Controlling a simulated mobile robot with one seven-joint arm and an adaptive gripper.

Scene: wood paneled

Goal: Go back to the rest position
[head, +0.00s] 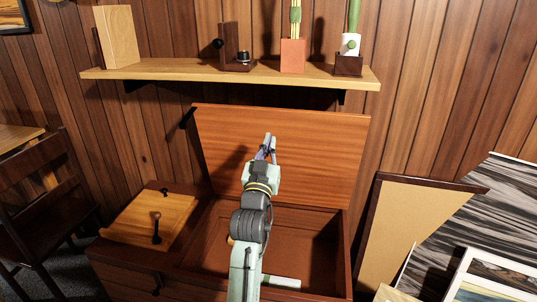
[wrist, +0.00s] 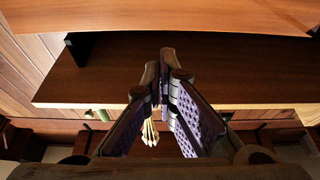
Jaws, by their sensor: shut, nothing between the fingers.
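My gripper (head: 267,148) is raised in front of the open wooden lid (head: 315,150) of a chest, above the chest's open compartment (head: 318,245). Its fingers point up and away from me. In the wrist view the two purple-padded fingers (wrist: 164,70) meet at their tips, with nothing between them. My arm hides part of the compartment. A pale cylinder-like thing (head: 283,282) lies at the front of the compartment, partly behind my arm.
A wall shelf (head: 200,73) above the lid carries bookends, a small dark stand and pots. Left of the compartment is a lighter wooden panel (head: 135,222) with dark knobs. A chair (head: 45,215) stands far left. Framed boards (head: 410,225) lean at the right.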

